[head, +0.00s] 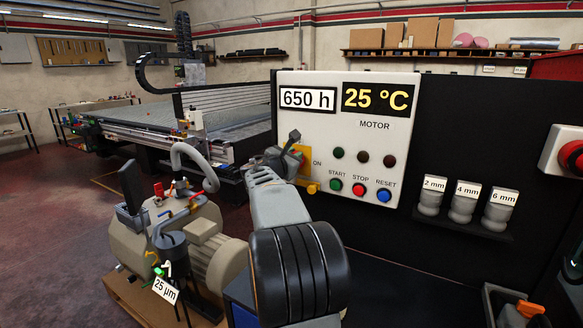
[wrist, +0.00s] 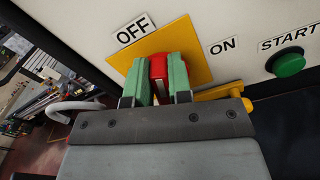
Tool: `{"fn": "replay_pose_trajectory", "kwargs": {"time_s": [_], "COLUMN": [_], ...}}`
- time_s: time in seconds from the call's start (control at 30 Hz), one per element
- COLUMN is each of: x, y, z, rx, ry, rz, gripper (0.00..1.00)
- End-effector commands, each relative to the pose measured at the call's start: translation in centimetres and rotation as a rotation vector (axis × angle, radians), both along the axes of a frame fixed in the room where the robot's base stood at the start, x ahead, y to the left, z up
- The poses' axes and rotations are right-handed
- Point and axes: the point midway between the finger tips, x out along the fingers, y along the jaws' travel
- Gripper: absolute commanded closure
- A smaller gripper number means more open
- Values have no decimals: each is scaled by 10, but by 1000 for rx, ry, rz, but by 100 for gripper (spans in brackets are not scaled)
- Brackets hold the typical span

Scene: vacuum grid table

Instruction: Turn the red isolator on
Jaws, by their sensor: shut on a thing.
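The red isolator (wrist: 158,68) is a red knob on a square yellow plate (wrist: 196,45) on the white motor panel (head: 345,190). In the wrist view its handle lies roughly in line with the OFF label (wrist: 136,28) above, with the ON label (wrist: 222,45) to the right. My gripper (wrist: 159,78) has its two green finger pads on either side of the knob and is shut on it.
A yellow lever (wrist: 220,92) sticks out below the plate, close to my gripper's right side. The green START button (wrist: 288,62) is farther right. A compressor (head: 165,240) with hoses stands left of my arm. A red emergency button (head: 572,157) is at far right.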

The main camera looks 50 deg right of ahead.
Motion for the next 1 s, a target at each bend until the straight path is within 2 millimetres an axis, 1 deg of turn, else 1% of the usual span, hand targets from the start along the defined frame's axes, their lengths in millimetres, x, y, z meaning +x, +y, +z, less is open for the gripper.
{"fn": "replay_pose_trajectory", "kwargs": {"time_s": [0.03,0.6,1.0], "x": [-2,-13,-17], "y": [0,-3,-4], "z": [-8,-16,-23], "rx": [8,139,226], "ry": [-45,-570,-919], "rz": [0,0,0], "gripper": [100,100,100]}}
